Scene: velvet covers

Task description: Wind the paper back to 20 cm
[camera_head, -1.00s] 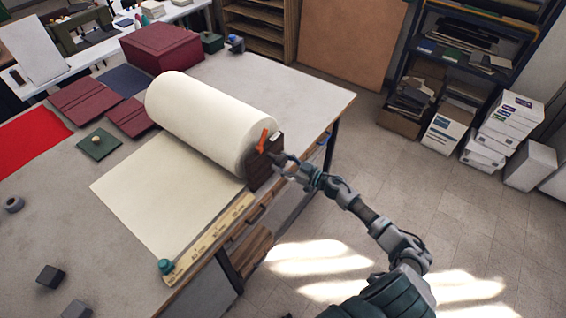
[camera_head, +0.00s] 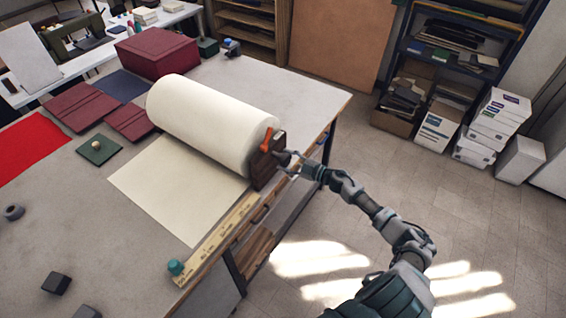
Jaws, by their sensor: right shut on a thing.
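A thick cream paper roll (camera_head: 210,122) lies on the table, with a flat sheet (camera_head: 180,185) drawn out from under it toward the front. A yellow ruler (camera_head: 215,240) runs along the sheet's right side; its marks are too small to read surely. A teal knob (camera_head: 175,267) sits at the ruler's near end, and the sheet's front edge lies short of it. A dark end block (camera_head: 262,170) with an orange lever (camera_head: 267,140) stands at the roll's right end. My right gripper (camera_head: 289,163) is shut on the crank handle (camera_head: 282,157) beside that block. My left gripper is out of view.
Dark red covers (camera_head: 88,104), a red box (camera_head: 157,52), a green square (camera_head: 100,150) and red cloth (camera_head: 30,142) lie on the table (camera_head: 90,225). Small dark blocks (camera_head: 56,283) sit near the front left. Shelves and white boxes stand beyond the open floor at right.

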